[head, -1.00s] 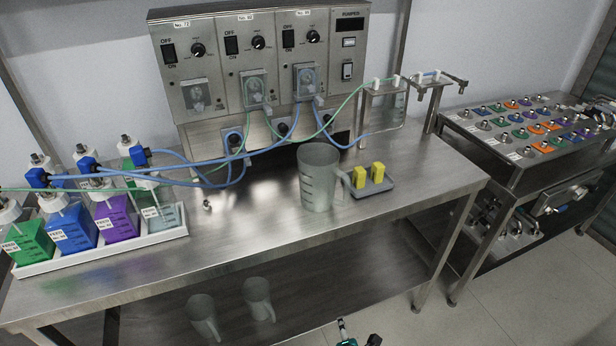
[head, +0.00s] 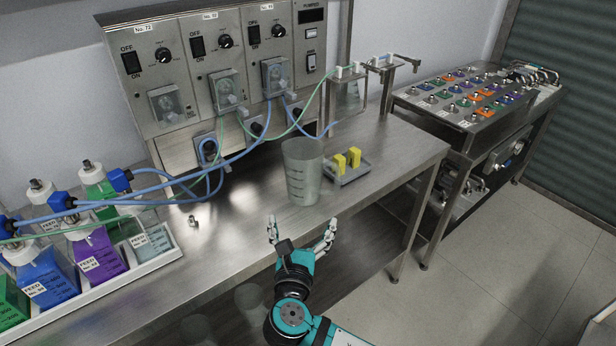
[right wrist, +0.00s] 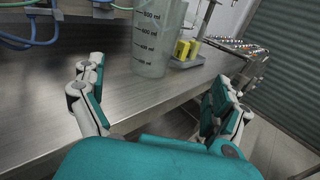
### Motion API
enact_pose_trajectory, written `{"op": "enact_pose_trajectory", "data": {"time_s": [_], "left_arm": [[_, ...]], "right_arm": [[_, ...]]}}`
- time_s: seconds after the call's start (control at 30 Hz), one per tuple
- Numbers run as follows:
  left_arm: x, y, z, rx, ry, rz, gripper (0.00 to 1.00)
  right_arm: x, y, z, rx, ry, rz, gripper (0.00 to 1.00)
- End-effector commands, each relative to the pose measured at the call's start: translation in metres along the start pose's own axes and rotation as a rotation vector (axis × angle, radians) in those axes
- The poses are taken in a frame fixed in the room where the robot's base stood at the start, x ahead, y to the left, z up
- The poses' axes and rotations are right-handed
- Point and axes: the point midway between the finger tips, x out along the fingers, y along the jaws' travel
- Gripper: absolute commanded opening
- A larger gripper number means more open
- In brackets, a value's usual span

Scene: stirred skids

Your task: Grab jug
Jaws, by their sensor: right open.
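The jug (head: 303,172) is a translucent grey-green measuring jug standing upright on the steel bench, near its front edge. It also shows in the right wrist view (right wrist: 155,45), with dark volume marks and its top cut off by the frame. Its handle is not clearly visible now. My right gripper (head: 301,226) is open and empty at the bench's front edge, a little short of the jug and apart from it. In the right wrist view its fingers (right wrist: 160,90) are spread wide, with the jug beyond them between their directions. My left gripper is not in view.
A small grey tray with yellow blocks (head: 347,160) stands just right of the jug. Pumps (head: 215,70) with blue and green tubes stand behind. A white tray (head: 172,255) of feed bottles is at left. Faint jugs (head: 250,300) sit on the lower shelf. Bench right of the small tray is clear.

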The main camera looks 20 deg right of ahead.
Motion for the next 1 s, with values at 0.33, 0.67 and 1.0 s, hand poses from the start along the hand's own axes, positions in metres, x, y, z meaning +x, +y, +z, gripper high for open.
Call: {"op": "enact_pose_trajectory", "data": {"time_s": [0.33, 0.67, 1.0], "left_arm": [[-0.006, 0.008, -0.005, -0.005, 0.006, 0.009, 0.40], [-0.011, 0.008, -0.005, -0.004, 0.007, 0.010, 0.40], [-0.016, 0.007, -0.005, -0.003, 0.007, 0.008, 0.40]], "right_arm": [[0.041, 0.007, 0.017, -0.077, -0.055, 0.008, 1.00], [0.107, 0.008, 0.019, -0.073, -0.051, 0.009, 1.00], [0.137, 0.010, 0.021, -0.071, -0.050, 0.008, 1.00]]}}
